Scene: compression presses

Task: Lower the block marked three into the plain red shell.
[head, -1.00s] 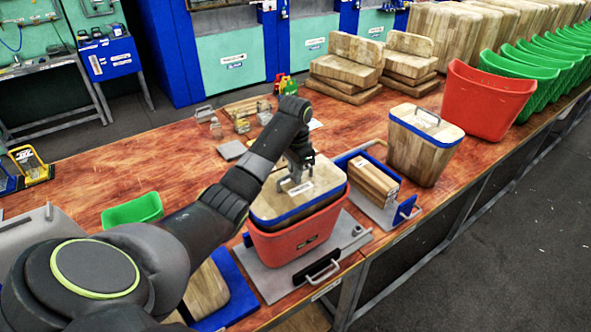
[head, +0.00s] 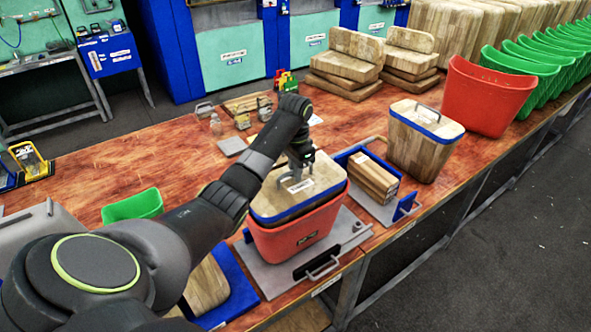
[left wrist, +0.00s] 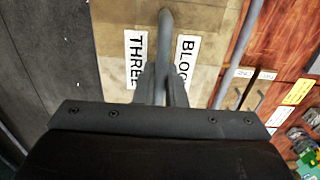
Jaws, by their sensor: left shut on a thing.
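The block marked three (head: 265,208) is wooden with a blue rim. It sits in the top of a red shell (head: 300,234) at the middle front, with its rim showing above the shell's edge. My left gripper (head: 297,180) is shut on the block's handle, above the top face. In the left wrist view the handle (left wrist: 165,20) runs between the fingers, and the labels "BLOCK" and "THREE" show on the block's top (left wrist: 205,17). Another red shell (head: 487,95), with no mark visible, stands at the right. My right gripper is not in view.
The red shell with the block stands on a grey plate (head: 275,280) with a metal handle. A second blue-rimmed block (head: 425,140) stands to the right, past a blue fixture (head: 405,208) holding wood pieces. Green shells (head: 520,70) and wooden stacks (head: 345,65) stand behind.

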